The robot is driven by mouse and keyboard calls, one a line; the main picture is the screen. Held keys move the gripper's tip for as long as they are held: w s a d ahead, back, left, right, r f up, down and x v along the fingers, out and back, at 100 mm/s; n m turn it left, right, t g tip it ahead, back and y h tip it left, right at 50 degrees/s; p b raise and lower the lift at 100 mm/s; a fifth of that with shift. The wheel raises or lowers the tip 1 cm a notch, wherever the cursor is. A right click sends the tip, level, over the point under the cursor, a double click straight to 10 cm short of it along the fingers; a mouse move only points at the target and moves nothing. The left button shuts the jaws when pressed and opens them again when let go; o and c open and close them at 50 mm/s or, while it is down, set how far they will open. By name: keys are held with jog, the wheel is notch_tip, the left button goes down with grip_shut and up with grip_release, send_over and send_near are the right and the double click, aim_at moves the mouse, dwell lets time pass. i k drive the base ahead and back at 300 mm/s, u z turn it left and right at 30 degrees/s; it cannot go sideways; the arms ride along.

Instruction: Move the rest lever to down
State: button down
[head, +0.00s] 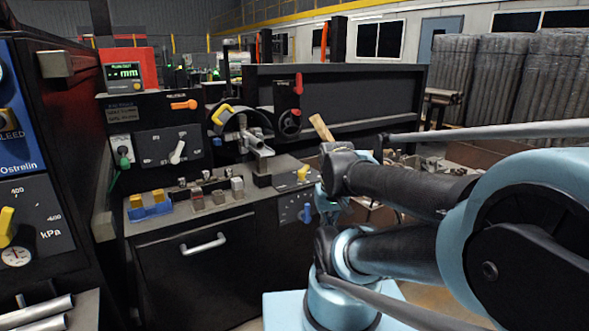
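I cannot read which lever is labelled rest. A white lever (178,152) tilts up to the right on a dark panel of the black machine. An orange lever (184,104) above it lies nearly level. A red lever (298,83) stands upright by the handwheel. A yellow lever (303,173) points up on the lower right panel, with a blue lever (307,213) below it. My arm fills the right side, its dark links reaching toward the machine's right end. I cannot make out my gripper's fingers, and no lever is seen held.
Small metal blocks (216,196) and a blue holder (149,208) with yellow pieces lie on the machine's bench. A cabinet with a pressure panel (40,225) stands close at the left. Brown bins (490,160) stand behind my arm. Grey stacks (500,85) stand farther back.

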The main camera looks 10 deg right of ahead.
aim_at(301, 173)
jog(key=z, duration=0.45)
jog(key=k, duration=1.1)
jog(key=z, duration=0.95)
jog(key=i, duration=0.9)
jog(key=u, duration=0.75)
jog(key=i, duration=0.5)
jog(key=u, duration=0.35)
